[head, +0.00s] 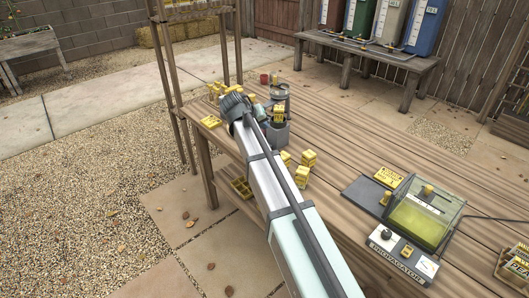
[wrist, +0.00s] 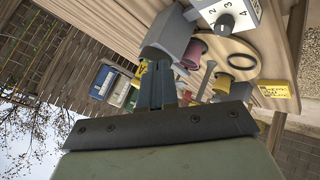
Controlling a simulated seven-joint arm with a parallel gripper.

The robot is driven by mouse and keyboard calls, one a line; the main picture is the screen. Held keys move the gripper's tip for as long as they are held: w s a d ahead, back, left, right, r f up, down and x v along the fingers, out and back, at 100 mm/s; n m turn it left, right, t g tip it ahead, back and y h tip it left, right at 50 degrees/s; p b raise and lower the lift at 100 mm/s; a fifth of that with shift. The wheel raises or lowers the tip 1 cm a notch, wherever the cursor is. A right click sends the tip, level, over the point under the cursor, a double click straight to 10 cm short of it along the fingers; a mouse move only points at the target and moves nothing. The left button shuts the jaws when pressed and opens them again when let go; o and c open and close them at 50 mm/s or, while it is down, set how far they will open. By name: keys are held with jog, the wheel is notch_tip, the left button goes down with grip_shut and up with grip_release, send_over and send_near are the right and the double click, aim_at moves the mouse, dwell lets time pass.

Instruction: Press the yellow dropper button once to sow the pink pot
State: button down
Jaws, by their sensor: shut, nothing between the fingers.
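My gripper (wrist: 158,66) is shut and empty; its fingers point toward a grey block-shaped housing (wrist: 168,38) in the wrist view. I cannot tell whether they touch it. A pink pot (wrist: 193,53) lies just right of the fingertips in that view. A small yellow part (wrist: 142,69) shows at the left of the fingertips; I cannot tell if it is the dropper button. In the head view, a grey device with a clear cylinder and a yellow label (head: 279,113) stands beside the end of my arm, which hides part of it. The fingertips are hidden there.
A propagator box (head: 428,215) with a green clear cover stands on the right of the wooden table (head: 345,165). Small yellow boxes (head: 308,159) sit near my arm. A small red pot (head: 264,78) stands at the table's far side. A dial unit (wrist: 228,16) shows in the wrist view.

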jog(key=shift+f, duration=0.15)
jog(key=shift+f, duration=4.3)
jog(key=shift+f, duration=0.95)
jog(key=shift+r, duration=1)
jog(key=shift+r, duration=2.5)
